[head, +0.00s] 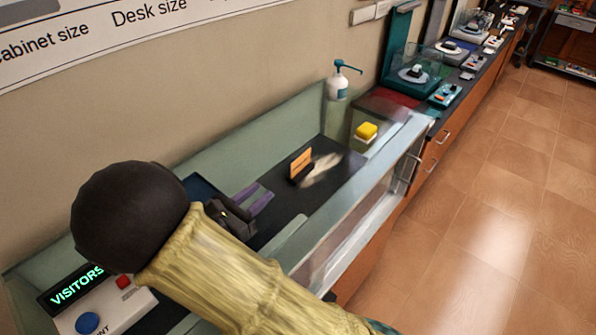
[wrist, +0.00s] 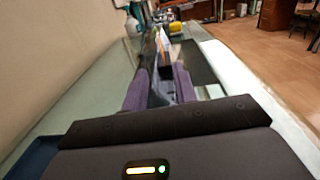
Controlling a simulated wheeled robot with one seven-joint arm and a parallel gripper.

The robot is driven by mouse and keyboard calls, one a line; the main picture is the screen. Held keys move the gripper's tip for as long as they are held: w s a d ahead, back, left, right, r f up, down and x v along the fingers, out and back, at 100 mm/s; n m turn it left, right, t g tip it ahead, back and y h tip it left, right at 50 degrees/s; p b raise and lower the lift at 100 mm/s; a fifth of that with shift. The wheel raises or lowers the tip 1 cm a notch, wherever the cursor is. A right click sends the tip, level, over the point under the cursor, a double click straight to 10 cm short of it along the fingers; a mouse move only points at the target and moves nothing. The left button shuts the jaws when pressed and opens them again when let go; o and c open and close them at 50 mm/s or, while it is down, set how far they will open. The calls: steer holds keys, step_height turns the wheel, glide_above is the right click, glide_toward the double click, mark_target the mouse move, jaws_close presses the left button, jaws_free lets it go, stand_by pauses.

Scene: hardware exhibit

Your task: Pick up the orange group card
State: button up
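The orange group card (head: 300,162) stands upright in a small black holder (head: 296,178) on the dark counter surface. In the wrist view the card (wrist: 161,43) shows nearly edge-on, ahead of my fingers. My gripper (head: 262,197) has purple fingers and is left of the card in the head view, apart from it. In the wrist view my gripper (wrist: 160,80) is open, with a gap between its fingers and nothing visibly held. The dark holder appears beyond the fingertips, and its lower part is partly hidden.
A yellow block (head: 366,131) and a white pump bottle (head: 337,85) stand beyond the card. A clear glass panel (head: 360,190) runs along the counter's front. A wall closes off the back. A VISITORS counter box (head: 105,305) sits at the near left. A pale patch lies beside the card.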

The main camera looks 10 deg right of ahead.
steer(key=shift+a+f, duration=0.15)
steer(key=shift+f, duration=0.1)
steer(key=shift+w+d+r, duration=0.1)
steer(key=shift+w+d, duration=0.2)
steer(key=shift+d, duration=0.15)
steer(key=p, duration=0.3)
glide_toward(303, 155)
steer(key=x, duration=0.3)
steer(key=f+x, duration=0.1)
steer(key=x, duration=0.1)
steer(key=shift+w, duration=0.1)
steer(key=shift+w+a, duration=0.1)
steer(key=shift+w, duration=0.05)
steer(key=p+x, duration=0.1)
steer(key=x, duration=0.1)
steer(key=r+p+x, duration=0.1)
steer(key=x, duration=0.1)
steer(key=shift+d, duration=0.4)
steer(key=shift+w+d+f, duration=0.2)
